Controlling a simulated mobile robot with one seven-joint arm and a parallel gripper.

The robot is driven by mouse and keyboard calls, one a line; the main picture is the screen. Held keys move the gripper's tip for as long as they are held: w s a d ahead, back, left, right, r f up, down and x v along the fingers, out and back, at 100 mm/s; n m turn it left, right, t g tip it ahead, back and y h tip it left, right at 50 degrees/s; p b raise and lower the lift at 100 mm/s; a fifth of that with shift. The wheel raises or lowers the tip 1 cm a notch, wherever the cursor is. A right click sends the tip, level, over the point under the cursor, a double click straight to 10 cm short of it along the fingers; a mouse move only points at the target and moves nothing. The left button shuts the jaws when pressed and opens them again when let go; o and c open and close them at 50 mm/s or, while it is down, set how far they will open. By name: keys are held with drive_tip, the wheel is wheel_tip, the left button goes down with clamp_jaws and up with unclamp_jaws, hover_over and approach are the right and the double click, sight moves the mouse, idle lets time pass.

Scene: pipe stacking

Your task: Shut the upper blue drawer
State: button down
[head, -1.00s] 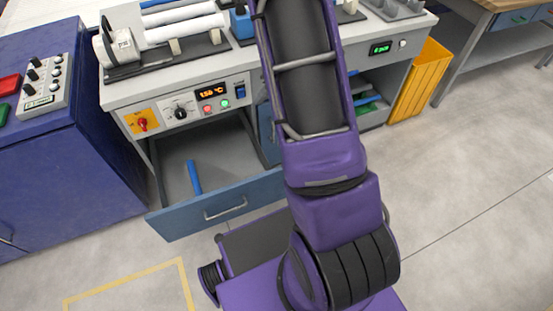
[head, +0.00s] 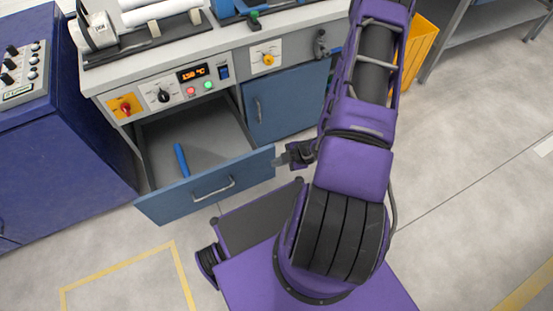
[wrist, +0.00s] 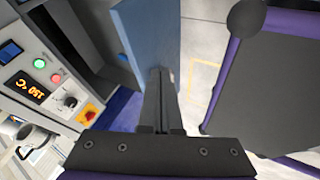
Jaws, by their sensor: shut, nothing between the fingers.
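The upper blue drawer (head: 240,176) stands pulled out from the left part of the workbench, with a silver handle (head: 213,189) on its front. A blue rod-like object (head: 181,160) lies inside it. My gripper (head: 277,161) is shut and empty at the right end of the drawer front, by its upper corner. In the wrist view the closed fingers (wrist: 160,82) overlap the blue drawer front (wrist: 150,30). I cannot tell whether they touch it.
A blue cabinet door (head: 285,103) is shut right of the drawer. The bench's control panel (head: 165,95) sits above the drawer. A dark blue cabinet (head: 60,160) stands at left. A yellow bin (head: 418,50) stands at right. The floor right of my base is clear.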

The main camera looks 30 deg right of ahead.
sight(254, 160)
drive_tip(key=shift+w+a+f+b, duration=0.15)
drive_tip(key=shift+w+a+f, duration=0.25)
drive_tip(key=shift+w+f, duration=0.7)
drive_tip(key=shift+w+a+f+b, duration=0.15)
drive_tip(key=shift+w+a+f, duration=0.25)
drive_tip(key=shift+w+f, duration=0.7)
drive_tip(key=shift+w+a+f+b, duration=0.15)
drive_tip(key=shift+w+a+f, duration=0.4)
drive_tip(key=shift+w, duration=1)
drive_tip(key=shift+d+f, duration=0.1)
drive_tip(key=shift+d, duration=0.05)
